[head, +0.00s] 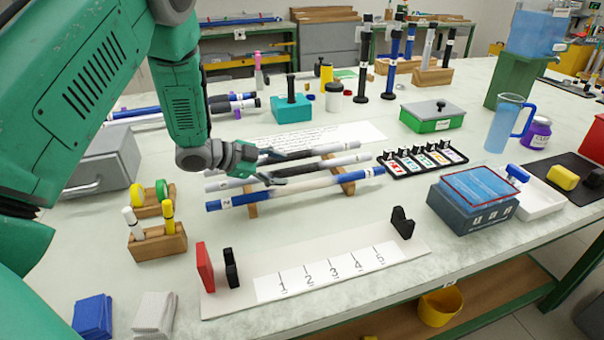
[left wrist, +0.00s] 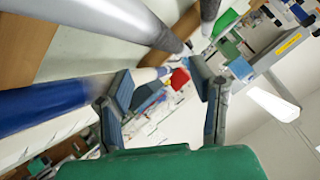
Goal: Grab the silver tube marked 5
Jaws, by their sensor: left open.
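Several long tubes lie side by side on a wooden rack (head: 252,208) in mid-table. The front tube (head: 310,185) is pale with blue ends. Behind it lie a silver-grey middle tube (head: 335,163) and a silver-grey back tube (head: 330,148). Their end marks are too small to read, so I cannot tell which is marked 5. My left gripper (head: 284,168) is open and empty over the tubes, its fingers hiding parts of them. In the left wrist view, a blue-ended tube (left wrist: 45,105) and a grey tube (left wrist: 110,20) lie beside the open fingers.
A white board numbered 1 to 5 (head: 415,256) with upright black and red stops lies in front. A wooden marker holder (head: 160,246) stands left; a blue-grey box (head: 470,205) and black sample tray (head: 395,168) stand right. Upright tubes stand behind.

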